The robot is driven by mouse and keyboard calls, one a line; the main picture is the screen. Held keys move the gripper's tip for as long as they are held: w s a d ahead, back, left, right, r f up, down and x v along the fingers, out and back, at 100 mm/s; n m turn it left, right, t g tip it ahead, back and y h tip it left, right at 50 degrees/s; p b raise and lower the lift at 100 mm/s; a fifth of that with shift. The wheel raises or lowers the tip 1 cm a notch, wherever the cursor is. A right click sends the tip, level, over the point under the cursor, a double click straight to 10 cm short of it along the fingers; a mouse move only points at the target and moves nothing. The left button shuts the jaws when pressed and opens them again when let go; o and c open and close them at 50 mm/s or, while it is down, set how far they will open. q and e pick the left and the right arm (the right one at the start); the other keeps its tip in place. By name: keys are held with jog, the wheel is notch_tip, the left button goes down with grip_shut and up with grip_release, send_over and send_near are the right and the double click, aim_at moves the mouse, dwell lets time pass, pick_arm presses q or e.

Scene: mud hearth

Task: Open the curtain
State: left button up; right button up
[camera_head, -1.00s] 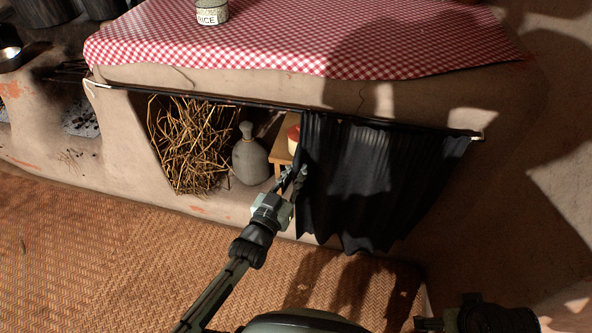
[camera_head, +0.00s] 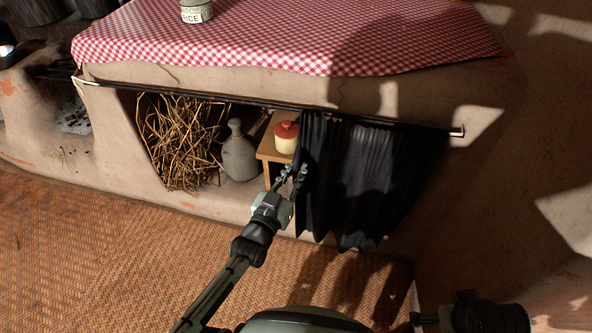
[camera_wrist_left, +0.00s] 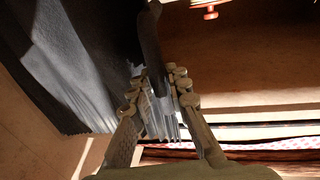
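A black curtain (camera_head: 365,185) hangs in folds from a dark rod (camera_head: 290,106) under the hearth counter, bunched over the right part of the opening. My left gripper (camera_head: 291,172) is at the curtain's left edge. In the left wrist view the fingers (camera_wrist_left: 157,88) close around a fold of the curtain (camera_wrist_left: 70,60), with cloth between them. The left part of the opening is uncovered. My right gripper is not in view.
Inside the opening are a pile of straw (camera_head: 182,140), a grey bottle (camera_head: 239,155) and a small wooden stool (camera_head: 271,153) bearing a red-lidded pot (camera_head: 286,137). A checkered cloth (camera_head: 290,35) with a rice tin (camera_head: 197,11) lies above.

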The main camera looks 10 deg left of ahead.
pick_arm(q)
jog(key=o, duration=0.4)
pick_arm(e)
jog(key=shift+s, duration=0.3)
pick_arm(q)
jog(key=shift+r, duration=0.2)
notch_tip(320, 180, up, 10)
jog(key=shift+f, duration=0.2)
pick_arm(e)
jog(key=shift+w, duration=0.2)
